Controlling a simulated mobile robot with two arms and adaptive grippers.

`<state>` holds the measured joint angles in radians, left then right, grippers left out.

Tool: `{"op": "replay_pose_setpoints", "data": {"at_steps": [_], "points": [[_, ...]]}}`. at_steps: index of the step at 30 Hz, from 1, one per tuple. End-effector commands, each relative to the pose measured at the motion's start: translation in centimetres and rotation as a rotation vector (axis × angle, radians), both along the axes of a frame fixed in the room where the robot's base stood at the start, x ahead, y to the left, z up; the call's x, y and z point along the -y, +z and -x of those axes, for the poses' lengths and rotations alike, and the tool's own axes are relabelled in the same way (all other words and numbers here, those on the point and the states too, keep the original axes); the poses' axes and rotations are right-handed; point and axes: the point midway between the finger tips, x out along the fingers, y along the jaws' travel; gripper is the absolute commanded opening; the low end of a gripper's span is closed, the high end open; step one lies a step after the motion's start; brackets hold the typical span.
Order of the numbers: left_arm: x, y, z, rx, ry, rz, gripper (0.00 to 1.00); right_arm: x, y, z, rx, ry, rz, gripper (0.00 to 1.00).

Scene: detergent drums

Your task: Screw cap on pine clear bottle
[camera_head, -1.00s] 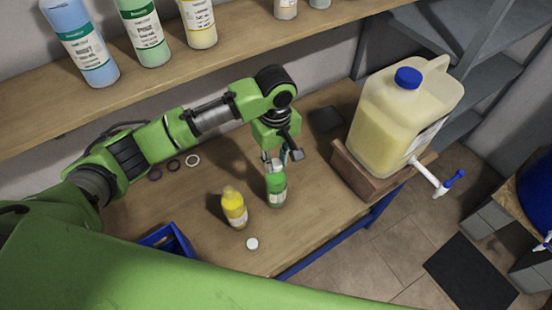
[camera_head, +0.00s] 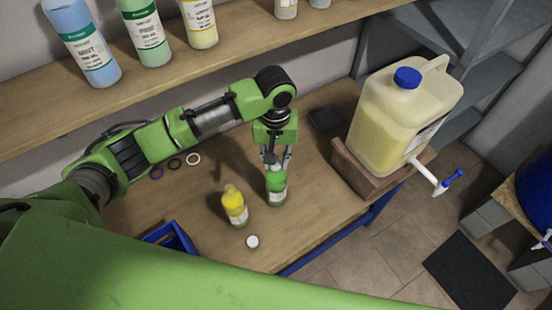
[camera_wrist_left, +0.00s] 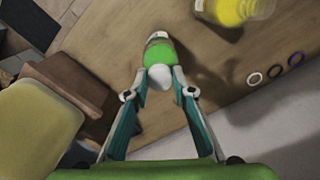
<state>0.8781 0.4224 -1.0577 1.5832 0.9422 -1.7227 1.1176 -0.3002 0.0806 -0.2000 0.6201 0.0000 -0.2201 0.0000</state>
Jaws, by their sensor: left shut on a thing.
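A small green bottle (camera_head: 277,189) stands upright on the wooden table in the head view; its label is too small to read. It also shows in the wrist view (camera_wrist_left: 158,50). My left gripper (camera_head: 275,165) points down over the bottle's top. In the wrist view its two fingers (camera_wrist_left: 159,92) are on either side of a white cap (camera_wrist_left: 160,77), and it is shut on this cap. The cap covers the bottle's mouth from above, so the threads are hidden and I cannot tell how far it is seated. My right gripper is not in view.
A yellow bottle (camera_head: 234,206) stands left of the green one, with a loose white cap (camera_head: 252,242) in front. A blue crate (camera_head: 172,238) is at the table's front left. A large canister (camera_head: 398,115) on a wooden stand (camera_head: 365,175) is at the right. Several rings lie behind.

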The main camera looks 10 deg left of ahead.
Motion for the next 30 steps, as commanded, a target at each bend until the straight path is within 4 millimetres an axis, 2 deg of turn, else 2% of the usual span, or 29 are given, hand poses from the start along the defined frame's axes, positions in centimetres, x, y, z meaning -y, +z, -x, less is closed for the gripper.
{"op": "replay_pose_setpoints", "data": {"at_steps": [6, 9, 22, 30], "points": [[-0.13, -0.25, 0.13, -0.005, -0.275, -0.002, 0.17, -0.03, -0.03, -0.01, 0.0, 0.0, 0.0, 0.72], [-0.14, -0.24, 0.13, -0.005, -0.353, -0.002, 0.17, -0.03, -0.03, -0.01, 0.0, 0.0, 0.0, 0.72], [-0.15, -0.23, 0.12, -0.004, -0.423, -0.003, 0.17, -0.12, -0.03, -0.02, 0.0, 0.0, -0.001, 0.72], [-0.22, -0.25, 0.08, -0.006, -0.757, -0.001, 0.17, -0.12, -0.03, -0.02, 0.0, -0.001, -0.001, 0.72]]}}
